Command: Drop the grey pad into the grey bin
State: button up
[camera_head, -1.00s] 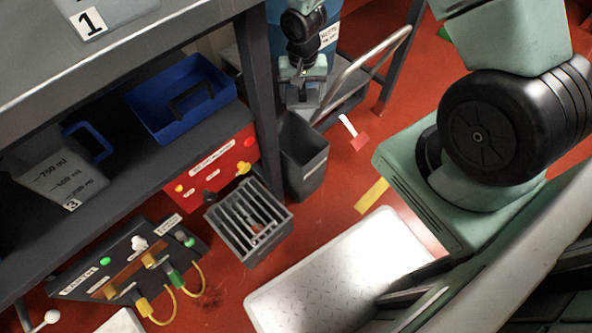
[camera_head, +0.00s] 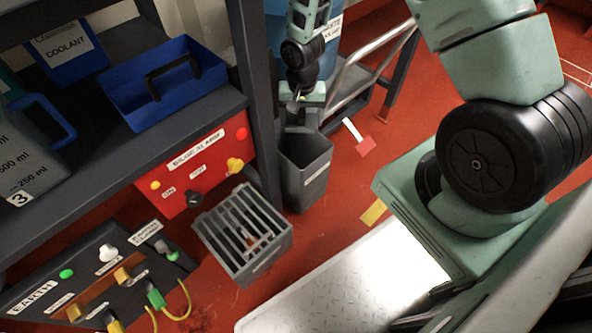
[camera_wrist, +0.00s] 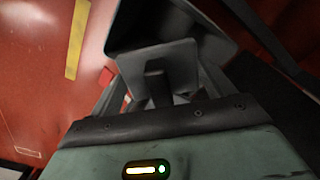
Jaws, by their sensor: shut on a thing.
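My gripper (camera_head: 303,104) is shut on the grey pad (camera_wrist: 175,62), a flat grey piece that stands out between the fingers in the wrist view. In the head view the gripper hangs at the back edge of the grey bin (camera_head: 306,182). The bin is a tall open-topped box standing on the red floor beside the shelf post. In the wrist view the bin's dark open mouth (camera_wrist: 135,22) lies just beyond the pad. I cannot tell whether the pad is inside the rim or above it.
A slatted grey crate (camera_head: 243,232) stands left of the bin. A shelf post (camera_head: 256,100) rises close to the bin's left. A red tag (camera_head: 366,146) lies on the floor to the right. A metal-railed cart (camera_head: 370,60) stands behind. A blue tray (camera_head: 165,90) sits on the shelf.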

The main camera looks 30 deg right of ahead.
jog(key=shift+f+b, duration=0.35)
jog(key=shift+f, duration=0.4)
jog(key=o, duration=0.9)
jog(key=shift+r, duration=0.15)
notch_tip(320, 180, up, 17)
jog(key=p, duration=0.7)
jog(key=shift+r, duration=0.1)
